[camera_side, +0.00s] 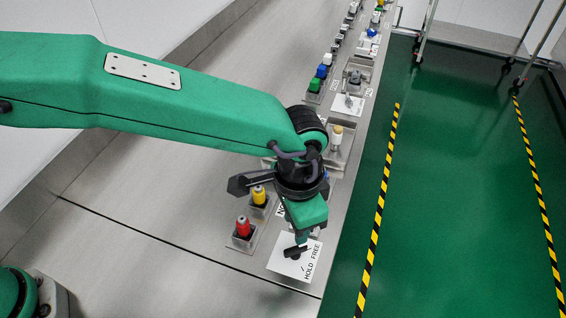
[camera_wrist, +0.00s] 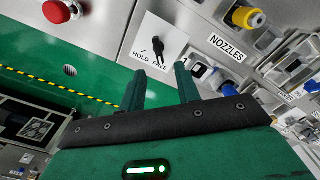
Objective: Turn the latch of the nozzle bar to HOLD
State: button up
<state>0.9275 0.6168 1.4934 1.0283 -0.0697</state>
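The latch (camera_side: 295,252) is a small black lever on a white plate (camera_side: 283,263) marked HOLD and FREE, at the lower middle of the side view. It also shows in the wrist view (camera_wrist: 157,46), on its plate beyond my fingertips. Which word it points at is hard to tell. My gripper (camera_side: 302,238) points down just above the latch and partly covers it in the side view. In the wrist view its two green fingers (camera_wrist: 160,72) stand apart, with nothing held between them. The latch appears roughly in line with the gap; contact is not clear.
A red-topped part (camera_side: 243,227) and a yellow-topped part (camera_side: 259,195) stand beside the plate. A NOZZLES label (camera_wrist: 227,47) and a red button (camera_wrist: 62,10) flank it in the wrist view. More controls line the panel farther back. The green floor (camera_side: 430,200) is open at right.

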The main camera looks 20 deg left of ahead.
aim_at(296, 248)
jog(key=shift+s+d+f, duration=0.1)
jog(key=shift+d+f, duration=0.05)
jog(key=shift+d, duration=0.05)
jog(key=shift+f, duration=0.15)
jog(key=shift+f, duration=3.75)
grip_shut()
